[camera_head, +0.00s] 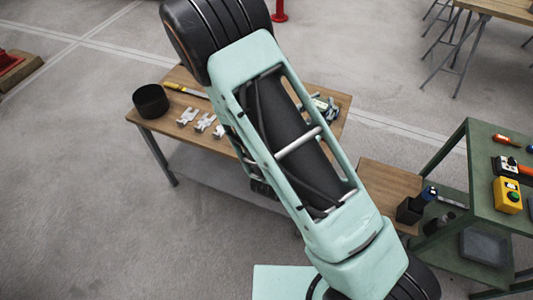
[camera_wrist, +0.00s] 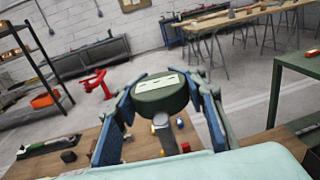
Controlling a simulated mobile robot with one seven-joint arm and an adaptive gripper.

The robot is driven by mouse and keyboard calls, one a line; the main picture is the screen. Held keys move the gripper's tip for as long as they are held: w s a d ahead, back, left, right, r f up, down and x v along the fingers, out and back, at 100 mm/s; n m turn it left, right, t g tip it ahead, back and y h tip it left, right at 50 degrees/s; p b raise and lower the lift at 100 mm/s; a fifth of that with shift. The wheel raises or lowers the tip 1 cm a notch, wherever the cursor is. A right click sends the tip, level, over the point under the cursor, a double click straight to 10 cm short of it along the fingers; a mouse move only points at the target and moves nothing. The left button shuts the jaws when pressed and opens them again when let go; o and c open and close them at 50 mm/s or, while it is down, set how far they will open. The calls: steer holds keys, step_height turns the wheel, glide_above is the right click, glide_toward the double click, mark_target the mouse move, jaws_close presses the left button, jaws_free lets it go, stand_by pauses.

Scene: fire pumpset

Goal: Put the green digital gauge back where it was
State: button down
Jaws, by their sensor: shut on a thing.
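The green digital gauge (camera_wrist: 160,93) is a round dark green body with a pale display face, seen in the wrist view. My gripper (camera_wrist: 162,100) is shut on it, with a finger on its left and right sides. A grey stem (camera_wrist: 165,135) shows directly below the gauge. I cannot tell whether the stem belongs to the gauge or stands apart. The gauge is over the wooden table (camera_wrist: 140,140). In the head view my arm covers the middle of this table (camera_head: 330,92), and I cannot make out the gauge there.
On the table's left are a black bowl (camera_head: 151,101), a yellow-handled tool (camera_head: 185,90) and pale metal pieces (camera_head: 187,117). A green cart (camera_head: 465,190) with a yellow button box (camera_head: 507,195) stands at right. A red floor fitting (camera_wrist: 95,83) stands beyond the table; the floor around is open.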

steer(key=w+a+f+n+t+y+b, duration=0.1)
steer(key=a+f+b, duration=0.4)
steer(key=b, duration=1.2)
steer(key=shift+w+a+y, duration=0.5)
steer(key=shift+w+a, duration=0.25)
steer(key=shift+a, duration=0.25)
steer(key=w+a+f+b, duration=0.4)
steer(key=w+a+f, duration=0.2)
steer(key=w+f, duration=0.6)
steer(key=shift+w+a+f, duration=0.2)
steer(key=shift+f, duration=0.15)
